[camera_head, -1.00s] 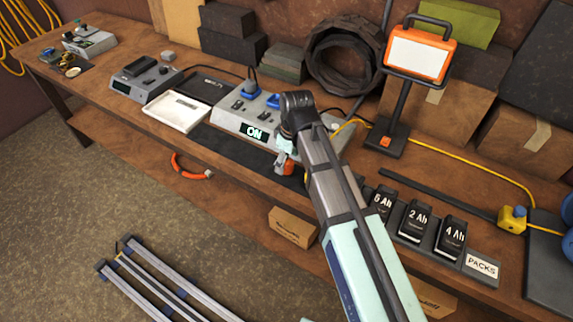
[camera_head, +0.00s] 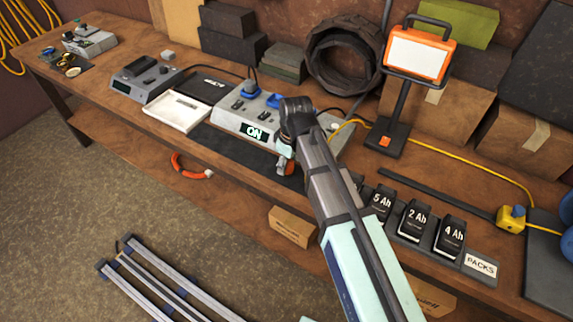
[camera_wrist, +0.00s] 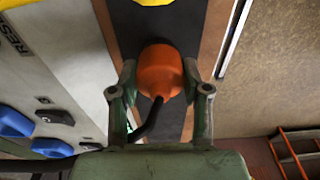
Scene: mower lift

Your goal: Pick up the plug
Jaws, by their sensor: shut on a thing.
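The orange plug (camera_wrist: 160,72) sits between the two green fingers of my gripper (camera_wrist: 160,88) in the wrist view. The fingers are shut on its sides, and a black cable (camera_wrist: 148,126) runs from its lower end down to the left. In the head view, my gripper (camera_head: 284,158) is partly hidden by my own arm, beside the front of the grey power unit (camera_head: 228,122). A bit of orange shows at its tip. I cannot tell whether the plug touches the bench mat below it.
The grey unit with blue sockets (camera_wrist: 14,122) lies left of the plug in the wrist view. A dark mat (camera_head: 225,145) runs along the bench front. Battery packs (camera_head: 415,222) stand to the right, and a work lamp (camera_head: 418,55) stands behind.

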